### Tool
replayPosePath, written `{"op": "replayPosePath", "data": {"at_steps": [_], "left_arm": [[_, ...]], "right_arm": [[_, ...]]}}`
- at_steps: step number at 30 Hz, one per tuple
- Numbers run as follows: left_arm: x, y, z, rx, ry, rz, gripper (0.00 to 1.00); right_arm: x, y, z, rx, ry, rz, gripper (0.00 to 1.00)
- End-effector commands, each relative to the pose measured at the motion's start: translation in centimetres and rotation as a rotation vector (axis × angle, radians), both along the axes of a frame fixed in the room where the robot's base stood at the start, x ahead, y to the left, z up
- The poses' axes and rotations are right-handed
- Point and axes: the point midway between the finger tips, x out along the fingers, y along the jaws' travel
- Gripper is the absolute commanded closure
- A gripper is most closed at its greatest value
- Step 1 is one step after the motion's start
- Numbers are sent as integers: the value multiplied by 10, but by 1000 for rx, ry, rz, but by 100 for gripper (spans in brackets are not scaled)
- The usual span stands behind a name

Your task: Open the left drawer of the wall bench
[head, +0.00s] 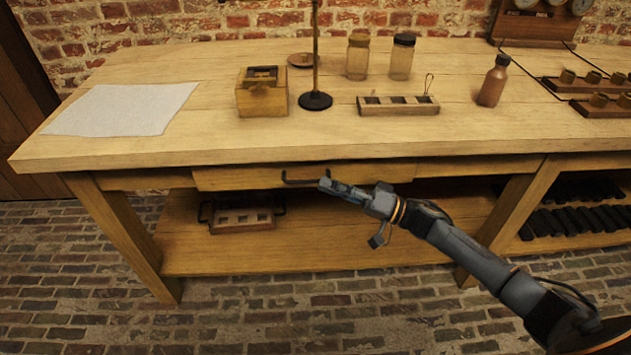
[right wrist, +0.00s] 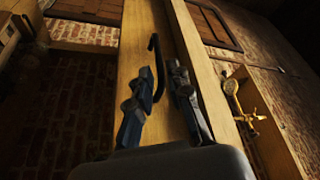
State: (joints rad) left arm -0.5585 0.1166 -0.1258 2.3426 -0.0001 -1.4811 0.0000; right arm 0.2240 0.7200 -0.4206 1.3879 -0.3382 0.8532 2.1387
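The left drawer (head: 240,179) sits under the wall bench top (head: 215,143), and its front looks about flush with the bench frame. Its dark bar handle (head: 290,181) is on the drawer front. My right gripper (head: 328,184) is at the right end of the handle. In the right wrist view the gripper (right wrist: 161,76) is open. The handle (right wrist: 158,62) shows there at the fingertips, in the gap and nearer the left finger. I cannot tell whether a finger touches it. My left gripper is not in view.
On the bench stand a wooden box (head: 262,101), a stand with a round base (head: 315,101), two jars (head: 357,60), a slotted block (head: 398,109) and a brown bottle (head: 492,84). A handled tray (head: 240,219) sits on the lower shelf. The floor in front is clear.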

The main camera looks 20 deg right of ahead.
Motion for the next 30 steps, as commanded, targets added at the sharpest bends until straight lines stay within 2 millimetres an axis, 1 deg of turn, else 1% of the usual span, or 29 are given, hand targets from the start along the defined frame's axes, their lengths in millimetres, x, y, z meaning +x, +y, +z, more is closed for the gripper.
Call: {"op": "replayPosePath", "data": {"at_steps": [1, 3, 7, 12, 18, 19, 20, 21, 22, 30], "left_arm": [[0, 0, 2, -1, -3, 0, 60], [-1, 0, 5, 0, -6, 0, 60], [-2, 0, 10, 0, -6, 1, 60], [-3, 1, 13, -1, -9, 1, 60], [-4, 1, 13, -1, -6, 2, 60], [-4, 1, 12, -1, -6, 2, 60], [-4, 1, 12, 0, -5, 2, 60], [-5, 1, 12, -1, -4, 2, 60], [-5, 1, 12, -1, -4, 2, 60], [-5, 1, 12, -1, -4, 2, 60]], "right_arm": [[5, 8, 2, 2, -3, 0, 82], [11, 16, 4, 1, -3, 1, 82], [19, 26, 7, 1, -1, 0, 82], [22, 31, 8, -1, 0, -1, 82], [22, 31, 8, -2, 0, -1, 82], [22, 31, 8, -1, 0, -1, 84], [22, 31, 8, -1, 0, -1, 90], [22, 31, 8, -1, 0, -1, 98], [22, 31, 8, -1, 0, -1, 100], [22, 30, 8, -2, 0, -1, 100]]}}
